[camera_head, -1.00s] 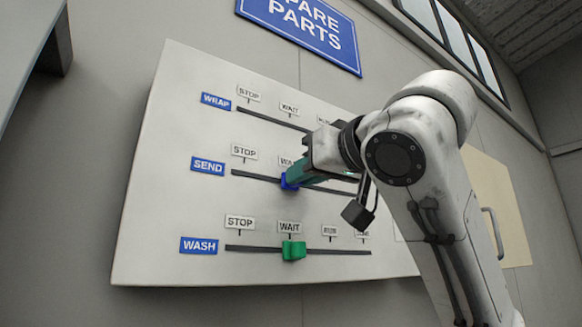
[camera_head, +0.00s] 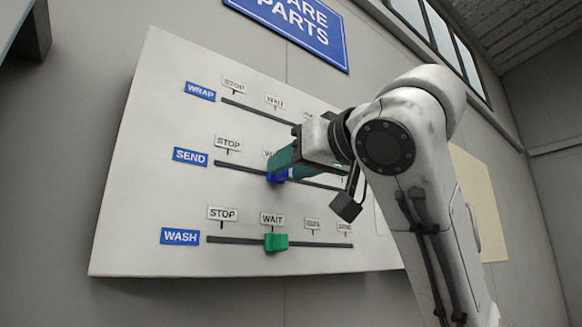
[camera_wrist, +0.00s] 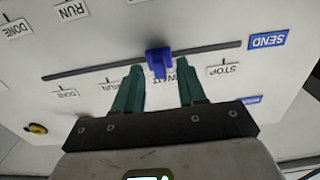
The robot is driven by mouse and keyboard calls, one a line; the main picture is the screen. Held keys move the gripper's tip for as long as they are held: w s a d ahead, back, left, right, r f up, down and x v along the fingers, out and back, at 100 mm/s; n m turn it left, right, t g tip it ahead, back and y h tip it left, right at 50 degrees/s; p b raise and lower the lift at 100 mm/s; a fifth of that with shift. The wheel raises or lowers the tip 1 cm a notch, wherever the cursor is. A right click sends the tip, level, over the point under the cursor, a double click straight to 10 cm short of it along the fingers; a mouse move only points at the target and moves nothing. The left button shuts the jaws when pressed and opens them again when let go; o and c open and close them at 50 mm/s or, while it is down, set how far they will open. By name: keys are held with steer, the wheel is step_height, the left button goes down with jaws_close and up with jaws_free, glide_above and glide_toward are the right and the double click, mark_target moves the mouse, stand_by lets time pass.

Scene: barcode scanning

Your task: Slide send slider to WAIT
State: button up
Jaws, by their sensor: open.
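The blue send slider (camera_head: 277,177) sits on the SEND rail (camera_head: 235,169), at the WAIT label, which is partly hidden in the head view. In the wrist view, which shows the panel upside down, the slider (camera_wrist: 158,62) overlaps the left part of the WAIT label (camera_wrist: 173,71). My gripper (camera_head: 289,166) is at the slider, with its teal fingers apart. In the wrist view my gripper (camera_wrist: 160,66) is open, with one fingertip on each side of the slider and visible gaps between. The fingers do not hold it.
The green wash slider (camera_head: 276,242) is at WAIT on the rail below. The WRAP rail (camera_head: 255,112) runs above, its right part hidden by my arm. A yellow knob (camera_wrist: 36,128) shows at the wrist view's lower left. The panel stands against a grey wall.

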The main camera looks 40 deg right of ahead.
steer(key=s+b, duration=0.3)
steer(key=s, duration=0.7)
steer(key=shift+s, duration=0.1)
stand_by(0.3)
